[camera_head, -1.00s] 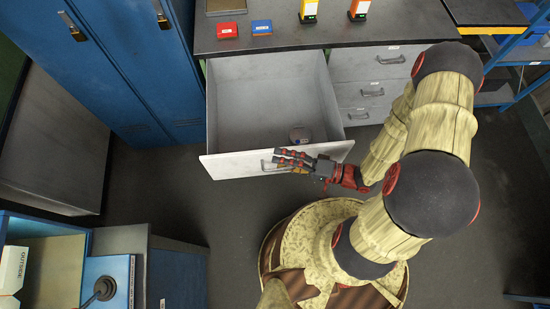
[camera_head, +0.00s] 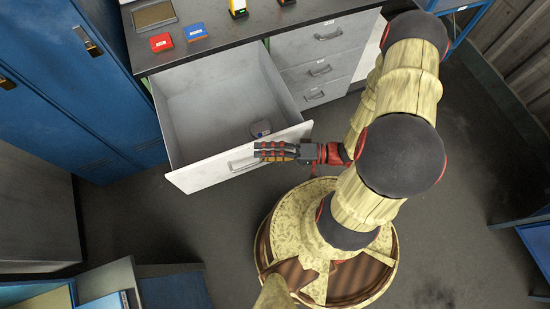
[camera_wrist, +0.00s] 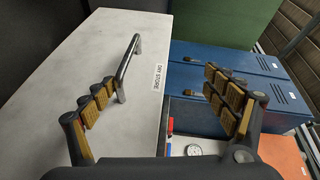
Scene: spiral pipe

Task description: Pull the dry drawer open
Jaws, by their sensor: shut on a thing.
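The dry drawer (camera_head: 215,95) stands well out from the counter, and its inside shows. Its pale front panel (camera_head: 200,177) bears a metal handle (camera_head: 238,165), seen close in the wrist view (camera_wrist: 128,66), beside a label reading "DRY STORE" (camera_wrist: 158,78). My gripper (camera_head: 260,151) is at the drawer front, over the right part of the handle. In the wrist view my gripper (camera_wrist: 163,100) has its left finger pads against the near end of the handle.
The dark countertop (camera_head: 225,40) holds a red box (camera_head: 162,42), a blue box (camera_head: 195,31) and a tray (camera_head: 153,14). Closed drawers (camera_head: 320,68) stand to the right. Blue lockers (camera_head: 60,85) stand left. Bare floor (camera_head: 140,225) lies before the drawer.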

